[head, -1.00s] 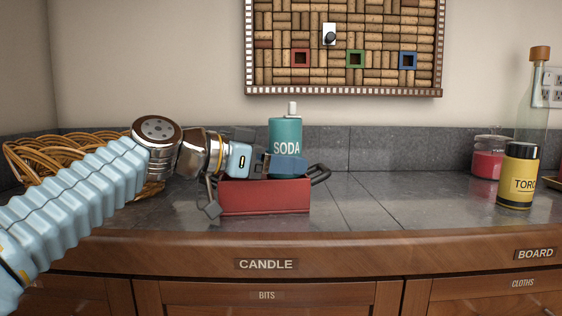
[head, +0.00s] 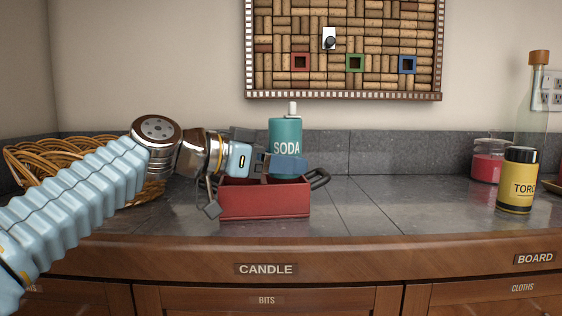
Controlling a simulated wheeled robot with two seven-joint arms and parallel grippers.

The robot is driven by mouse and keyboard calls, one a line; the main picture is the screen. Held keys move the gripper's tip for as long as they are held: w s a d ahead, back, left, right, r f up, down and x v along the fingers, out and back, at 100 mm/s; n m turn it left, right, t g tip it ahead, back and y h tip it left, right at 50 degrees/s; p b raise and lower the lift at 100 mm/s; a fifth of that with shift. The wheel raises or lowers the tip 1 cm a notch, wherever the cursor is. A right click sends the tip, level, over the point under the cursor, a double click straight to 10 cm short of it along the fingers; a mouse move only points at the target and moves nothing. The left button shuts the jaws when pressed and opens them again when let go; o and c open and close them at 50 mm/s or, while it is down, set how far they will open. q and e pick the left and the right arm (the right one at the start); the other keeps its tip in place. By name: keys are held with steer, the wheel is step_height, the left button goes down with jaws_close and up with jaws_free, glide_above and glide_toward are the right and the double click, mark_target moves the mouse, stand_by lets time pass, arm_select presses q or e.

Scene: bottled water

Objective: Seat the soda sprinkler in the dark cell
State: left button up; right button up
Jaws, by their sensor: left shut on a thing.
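The soda sprinkler (head: 285,131) is a teal bottle with a white nozzle and the word SODA, upright in the head view. My left gripper (head: 288,165) is shut on its lower part, coming in from the left. The sprinkler's base is hidden behind the gripper finger and the front wall of a red caddy (head: 264,202) with dark handles. The sprinkler is over or in the caddy; I cannot tell whether its base rests on the floor. The caddy's cells, including any dark one, are hidden from this angle. My right gripper is not in view.
A wicker basket (head: 42,160) stands at the left behind my arm. A yellow and black jar (head: 517,182), a red candle jar (head: 487,166) and a corked bottle (head: 536,105) stand at the right. The grey counter (head: 400,205) right of the caddy is clear.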

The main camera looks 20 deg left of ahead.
arm_select(q)
steer(key=shift+b, duration=0.45)
stand_by(1.1)
stand_by(0.4)
steer(key=shift+f+b, duration=0.4)
steer(key=shift+b, duration=0.05)
steer(key=shift+f, duration=0.2)
steer(key=o, duration=1.2)
steer(key=shift+r, duration=0.1)
steer(key=shift+a, duration=0.1)
steer(key=v, duration=1.3)
steer(key=shift+s+a+b, duration=0.25)
steer(key=shift+b, duration=0.2)
